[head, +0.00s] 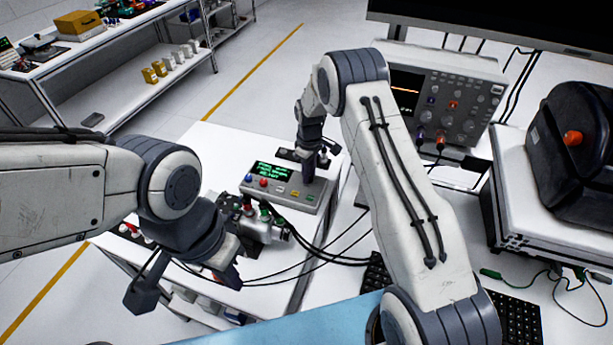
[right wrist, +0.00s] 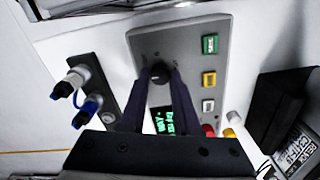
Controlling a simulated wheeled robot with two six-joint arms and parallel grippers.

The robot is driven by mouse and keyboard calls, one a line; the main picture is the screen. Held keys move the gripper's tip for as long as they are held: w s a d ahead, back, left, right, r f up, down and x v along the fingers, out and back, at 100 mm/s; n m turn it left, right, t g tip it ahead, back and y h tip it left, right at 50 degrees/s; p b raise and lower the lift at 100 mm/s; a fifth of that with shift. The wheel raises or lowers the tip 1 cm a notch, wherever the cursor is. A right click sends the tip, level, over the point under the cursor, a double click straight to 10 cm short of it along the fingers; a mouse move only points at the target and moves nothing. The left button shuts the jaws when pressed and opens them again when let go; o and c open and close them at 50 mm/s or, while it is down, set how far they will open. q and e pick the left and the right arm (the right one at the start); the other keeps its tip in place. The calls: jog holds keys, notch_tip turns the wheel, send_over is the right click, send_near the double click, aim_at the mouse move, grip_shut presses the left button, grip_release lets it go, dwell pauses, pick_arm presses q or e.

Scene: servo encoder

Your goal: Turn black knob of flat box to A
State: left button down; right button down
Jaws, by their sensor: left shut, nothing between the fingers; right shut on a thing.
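The flat grey box (head: 283,203) lies on the white table in the head view, with a green-text display and coloured buttons on top. Its black knob (right wrist: 160,73) shows in the right wrist view, near one end of the panel. My right gripper (right wrist: 161,78) is shut on the knob, one dark finger on each side. In the head view this gripper (head: 308,176) reaches down to the box's far right part and hides the knob. The knob's pointer and letter marks cannot be read.
A metal device with cables (head: 262,228) stands just in front of the box. A dark module with black and blue connectors (right wrist: 82,92) lies beside the box. An oscilloscope (head: 447,100) stands at the right. White table surface (head: 215,150) is clear left of the box.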

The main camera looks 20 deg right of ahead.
jog(key=shift+w+d+r+n, duration=0.1)
jog(key=shift+n, duration=0.3)
jog(key=c, duration=0.6)
grip_release()
jog(key=shift+r, duration=0.2)
notch_tip(320, 180, up, 10)
jog(key=b, duration=0.3)
